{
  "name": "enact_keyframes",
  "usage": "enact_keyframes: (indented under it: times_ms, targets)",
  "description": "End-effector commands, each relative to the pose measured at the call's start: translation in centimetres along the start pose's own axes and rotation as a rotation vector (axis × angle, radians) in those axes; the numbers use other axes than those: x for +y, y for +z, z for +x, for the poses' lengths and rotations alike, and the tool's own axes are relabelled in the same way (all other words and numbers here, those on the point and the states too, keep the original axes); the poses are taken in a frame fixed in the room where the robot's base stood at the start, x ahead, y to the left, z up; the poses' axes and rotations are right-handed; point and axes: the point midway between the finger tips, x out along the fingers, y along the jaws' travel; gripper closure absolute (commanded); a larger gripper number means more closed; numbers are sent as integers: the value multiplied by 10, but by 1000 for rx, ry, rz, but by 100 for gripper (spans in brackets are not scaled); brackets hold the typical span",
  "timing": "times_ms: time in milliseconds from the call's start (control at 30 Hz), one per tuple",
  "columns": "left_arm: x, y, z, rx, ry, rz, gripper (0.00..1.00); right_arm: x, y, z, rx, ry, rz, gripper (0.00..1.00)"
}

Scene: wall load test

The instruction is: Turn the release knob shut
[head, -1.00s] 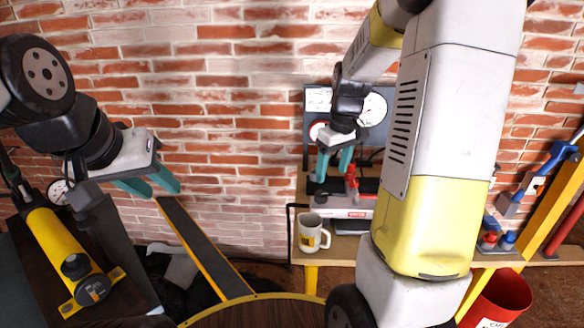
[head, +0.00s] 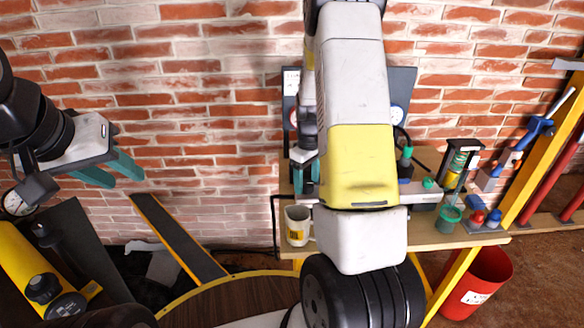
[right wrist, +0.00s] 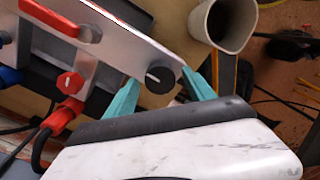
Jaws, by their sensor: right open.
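In the right wrist view a black round knob (right wrist: 159,76) with a white line sits on the end of a silver pump body (right wrist: 118,38). A red knob (right wrist: 70,83) sits on a red fitting beside it. I cannot tell from a label which is the release knob. My right gripper (right wrist: 163,88) is open, its teal fingertips on either side of the black knob; contact is unclear. In the head view my right gripper (head: 306,178) is over the bench, and my arm hides most of the pump. My left gripper (head: 110,171) is open and empty, away at the left.
A mug (head: 298,226) stands on the bench (head: 440,238) close to my right gripper. Bottles and small blue and red items (head: 485,218) stand at the bench's right. A red bin (head: 478,283) is below. A yellow cylinder (head: 35,270) lies at the left.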

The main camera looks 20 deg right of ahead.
Motion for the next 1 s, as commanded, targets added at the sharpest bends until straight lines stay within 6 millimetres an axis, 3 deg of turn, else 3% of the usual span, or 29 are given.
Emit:
enact_keyframes:
  times_ms: [267,500,600,1000]
  targets:
    - [0,0,0,0,0,0,64,0,0,2,0,0,0,37]
    - [0,0,0,0,0,0,64,0,0,1,1,0,0,84]
    - [0,0,0,0,0,0,64,0,0,1,1,1,0,100]
    - [0,0,0,0,0,0,64,0,0,1,1,0,94,100]
